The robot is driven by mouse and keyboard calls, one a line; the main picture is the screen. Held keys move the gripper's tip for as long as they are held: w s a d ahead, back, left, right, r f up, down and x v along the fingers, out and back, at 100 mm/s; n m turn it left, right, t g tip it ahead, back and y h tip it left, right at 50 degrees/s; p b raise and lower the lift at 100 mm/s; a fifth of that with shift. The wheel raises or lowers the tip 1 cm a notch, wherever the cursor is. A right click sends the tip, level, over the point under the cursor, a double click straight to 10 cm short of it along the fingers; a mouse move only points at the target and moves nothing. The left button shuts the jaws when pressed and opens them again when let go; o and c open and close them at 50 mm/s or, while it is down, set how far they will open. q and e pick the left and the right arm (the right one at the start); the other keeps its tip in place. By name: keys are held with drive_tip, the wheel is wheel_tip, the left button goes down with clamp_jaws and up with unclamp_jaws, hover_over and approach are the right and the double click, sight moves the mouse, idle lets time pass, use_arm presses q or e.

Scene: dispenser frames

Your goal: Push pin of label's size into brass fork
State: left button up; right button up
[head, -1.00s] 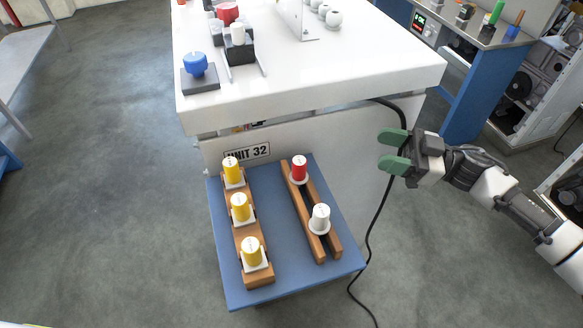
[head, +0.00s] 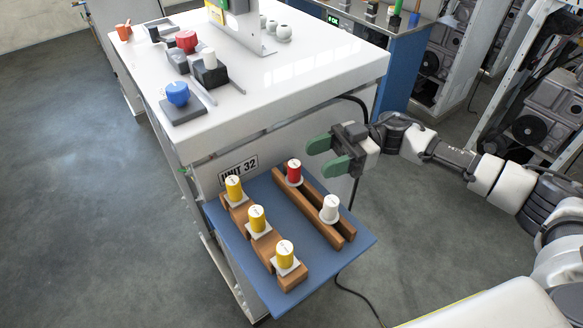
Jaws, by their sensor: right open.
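Three yellow pins stand upright in a stepped wooden holder on the blue shelf: a far one (head: 233,187), a middle one (head: 257,218) and a near one (head: 285,254). A red pin (head: 294,172) and a white pin (head: 330,208) stand on a pair of wooden rails (head: 310,207) to their right. Small marks on the pin tops are too small to read. I cannot make out a brass fork. My right gripper (head: 328,155), with green fingers, is open and empty, above and right of the red pin. My left gripper is out of view.
The blue shelf (head: 262,272) juts from the white bench (head: 265,85) below a "UNIT 32" plate (head: 238,170). A dark cable hangs behind the shelf. Grey floor is clear at left.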

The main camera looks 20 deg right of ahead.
sight(294, 170)
drive_tip(key=shift+s+a, duration=0.1)
drive_tip(key=shift+a, duration=0.3)
drive_tip(key=a, duration=0.1)
drive_tip(key=a+p, duration=0.1)
drive_tip(key=a, duration=0.1)
drive_tip(key=s+a+p, duration=0.1)
drive_tip(key=a, duration=0.1)
drive_tip(key=shift+a+f, duration=0.1)
drive_tip(key=shift+f, duration=0.15)
drive_tip(key=shift+a+f, duration=0.1)
drive_tip(key=shift+a, duration=0.05)
drive_tip(key=c, duration=1)
